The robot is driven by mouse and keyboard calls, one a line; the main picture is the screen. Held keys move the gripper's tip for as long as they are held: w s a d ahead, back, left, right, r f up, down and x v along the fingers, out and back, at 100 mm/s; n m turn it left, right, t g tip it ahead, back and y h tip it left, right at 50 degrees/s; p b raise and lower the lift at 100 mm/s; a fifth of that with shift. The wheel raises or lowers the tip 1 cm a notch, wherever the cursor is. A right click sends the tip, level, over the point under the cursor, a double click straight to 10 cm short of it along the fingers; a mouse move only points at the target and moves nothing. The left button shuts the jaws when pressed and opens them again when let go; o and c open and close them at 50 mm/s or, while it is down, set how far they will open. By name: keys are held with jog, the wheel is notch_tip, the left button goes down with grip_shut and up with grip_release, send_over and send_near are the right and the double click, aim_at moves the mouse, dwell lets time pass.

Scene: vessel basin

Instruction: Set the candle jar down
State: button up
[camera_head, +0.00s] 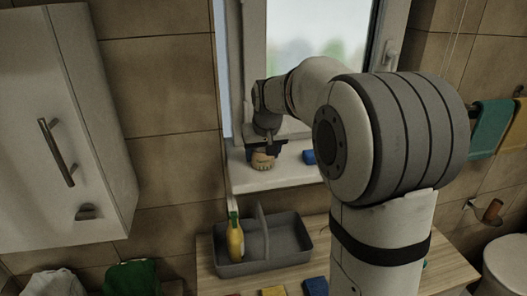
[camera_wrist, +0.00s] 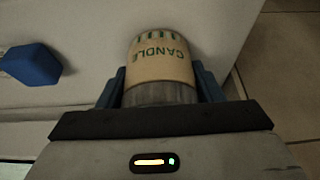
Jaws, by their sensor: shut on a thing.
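The candle jar (camera_wrist: 160,68) has a tan label with green "CANDLE" lettering and green stripes. My gripper (camera_wrist: 160,88) is shut on it, with a blue finger on each side. In the head view the jar (camera_head: 263,160) hangs below my gripper (camera_head: 264,148) over the white window sill (camera_head: 285,172). The jar is close to the sill surface; I cannot tell whether it touches.
Below, a grey divided caddy (camera_head: 285,250) holding a yellow bottle (camera_head: 235,241) stands on a wooden top. A white cabinet (camera_head: 65,130) is at left.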

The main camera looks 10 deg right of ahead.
jog(key=shift+f, duration=0.2)
jog(key=o, duration=1.1)
jog(key=shift+r, duration=0.1)
jog(key=shift+s+r, duration=0.15)
jog(key=shift+r, duration=0.4)
jog(key=b+v, duration=0.1)
jog(key=v, duration=1)
jog(key=shift+g, duration=0.6)
jog(key=s+f, duration=0.5)
jog(key=s, duration=0.3)
jog(key=s+f, duration=0.6)
jog(key=s, duration=0.3)
jog(key=s+f, duration=0.5)
jog(key=s, duration=0.4)
jog(key=shift+d+f, duration=0.1)
jog(key=shift+f, duration=0.15)
